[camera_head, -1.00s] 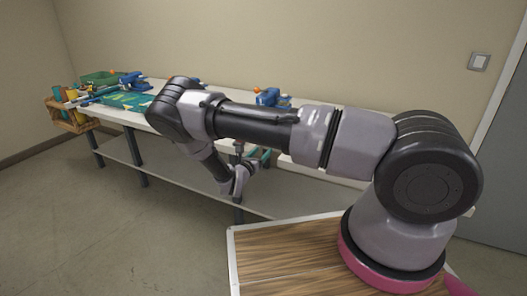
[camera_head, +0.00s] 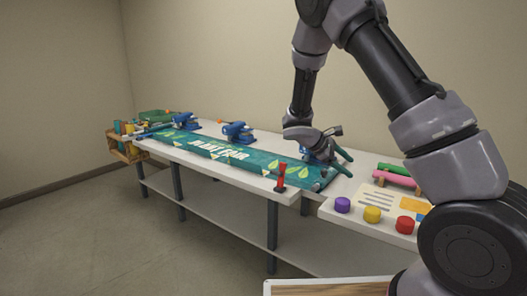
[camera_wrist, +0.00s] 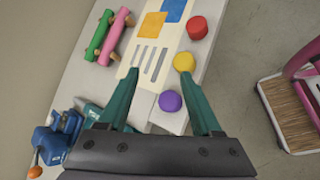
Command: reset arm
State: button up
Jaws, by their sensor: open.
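My gripper (camera_head: 342,164) is raised above the right part of the long white table (camera_head: 230,180) in the head view. Its two green fingers are spread apart with nothing between them. In the wrist view my gripper (camera_wrist: 160,95) also shows open. Below it lie a purple disc (camera_wrist: 170,101), a yellow disc (camera_wrist: 184,62), a red disc (camera_wrist: 197,28) and a pale panel (camera_wrist: 150,50) with slots and coloured squares. My arm is bent up and reaches over the table from the right.
A teal banner (camera_head: 215,150) lies along the table, with blue clamps (camera_head: 237,131) behind it. A red upright piece (camera_head: 281,177) stands near the front edge. Green and pink rollers (camera_head: 393,172) lie at the right. A wooden caddy (camera_head: 125,145) hangs at the left end. The floor in front is clear.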

jog(key=s+a+r+m+t+y, duration=0.1)
jog(key=s+r+m+y, duration=0.5)
jog(key=s+r, duration=0.7)
jog(key=s+a+r+m+t+y, duration=0.2)
jog(key=s+r+m+t+y, duration=0.2)
jog(key=s+r+m, duration=0.6)
notch_tip(320, 180, up, 3)
jog(key=s+y, duration=0.2)
jog(key=shift+s+r, duration=0.15)
jog(key=shift+s, duration=0.25)
dwell(2.5)
